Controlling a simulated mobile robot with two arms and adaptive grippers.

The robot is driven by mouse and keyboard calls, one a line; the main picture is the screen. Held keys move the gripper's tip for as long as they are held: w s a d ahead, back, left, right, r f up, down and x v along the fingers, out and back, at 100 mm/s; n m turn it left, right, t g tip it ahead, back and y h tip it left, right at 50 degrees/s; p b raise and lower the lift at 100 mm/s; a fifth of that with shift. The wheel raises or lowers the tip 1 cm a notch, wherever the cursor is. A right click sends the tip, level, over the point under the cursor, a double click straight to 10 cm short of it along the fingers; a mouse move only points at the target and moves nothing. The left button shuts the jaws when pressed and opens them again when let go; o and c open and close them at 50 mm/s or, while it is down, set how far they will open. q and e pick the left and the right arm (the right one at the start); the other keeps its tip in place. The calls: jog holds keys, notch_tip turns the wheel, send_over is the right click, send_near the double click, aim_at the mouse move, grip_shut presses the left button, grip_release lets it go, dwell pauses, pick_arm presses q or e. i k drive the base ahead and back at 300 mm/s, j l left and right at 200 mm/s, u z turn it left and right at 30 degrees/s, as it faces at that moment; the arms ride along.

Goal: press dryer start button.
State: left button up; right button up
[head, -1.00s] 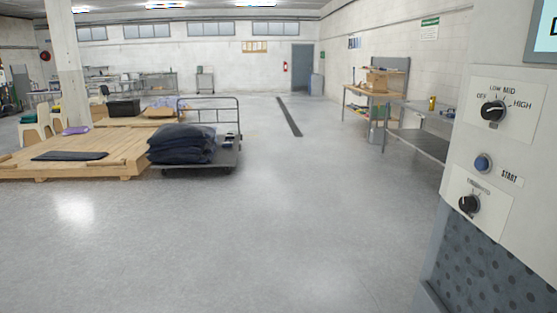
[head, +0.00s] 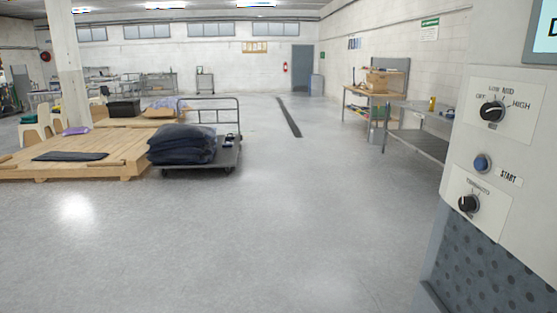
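The dryer (head: 474,130) stands at the right edge of the head view, partly cut off by the frame. Its blue round start button (head: 482,163) sits on the light panel, left of a label reading START. Above the button is a black knob (head: 492,111) marked OFF, LOW, MID and HIGH. Below it is a second black knob (head: 468,204) with small lettering that is hard to read. Neither of my grippers shows in the head view.
Open grey floor (head: 270,220) lies left of the dryer. A cart (head: 229,155) with folded dark cloth stands by a low wooden platform (head: 105,150) on the left. A metal table (head: 420,140) and a workbench (head: 365,92) stand along the right wall.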

aim_at(479, 164)
jog(key=z, duration=1.6)
